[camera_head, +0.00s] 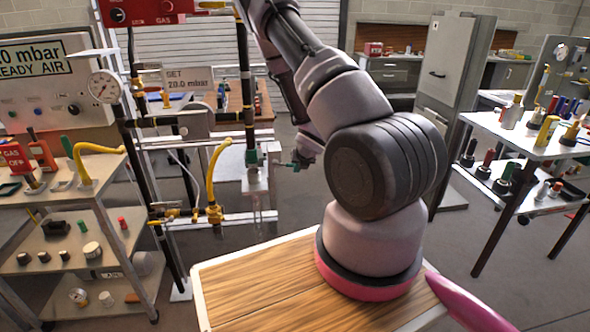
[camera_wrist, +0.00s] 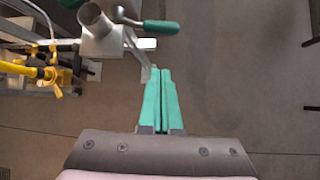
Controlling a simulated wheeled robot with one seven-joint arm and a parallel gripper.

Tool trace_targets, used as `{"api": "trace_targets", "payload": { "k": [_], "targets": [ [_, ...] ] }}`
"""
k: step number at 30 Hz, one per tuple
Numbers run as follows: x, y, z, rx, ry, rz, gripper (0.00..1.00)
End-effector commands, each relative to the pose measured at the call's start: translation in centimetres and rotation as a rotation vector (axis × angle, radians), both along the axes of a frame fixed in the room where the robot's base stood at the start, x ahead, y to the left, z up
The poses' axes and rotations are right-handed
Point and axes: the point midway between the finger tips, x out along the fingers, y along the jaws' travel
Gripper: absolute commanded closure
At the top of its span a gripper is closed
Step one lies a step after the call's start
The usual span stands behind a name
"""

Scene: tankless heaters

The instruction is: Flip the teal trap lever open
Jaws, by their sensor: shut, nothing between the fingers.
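The teal trap lever (camera_wrist: 161,27) shows in the wrist view. Its rounded teal handle points right, on a thin metal arm from a grey metal fitting with an open round pipe end (camera_wrist: 95,15). My gripper (camera_wrist: 160,72) has its two teal fingers shut together and empty. In the picture its tips lie below the lever handle, with floor showing between, apart from it. In the head view, the trap pipe (camera_head: 255,180) stands left of my arm's end. A small teal part there is too small to tell as lever or fingers.
Yellow gas pipes and fittings (camera_wrist: 35,70) lie left of the trap in the wrist view. In the head view, a pressure gauge (camera_head: 104,87) and a sign (camera_head: 190,80) are on the rig at left. Open floor lies right of the trap.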

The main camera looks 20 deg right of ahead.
Motion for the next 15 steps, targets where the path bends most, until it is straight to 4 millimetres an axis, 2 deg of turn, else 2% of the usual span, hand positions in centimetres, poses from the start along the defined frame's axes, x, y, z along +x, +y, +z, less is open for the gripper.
{"api": "trace_targets", "payload": {
  "k": [5,15],
  "targets": [
    [0.7,-0.1,-1.4,-0.008,0.002,0.019,1.00],
    [4.6,-0.5,-6.6,-0.006,0.002,0.014,1.00]
  ]
}}
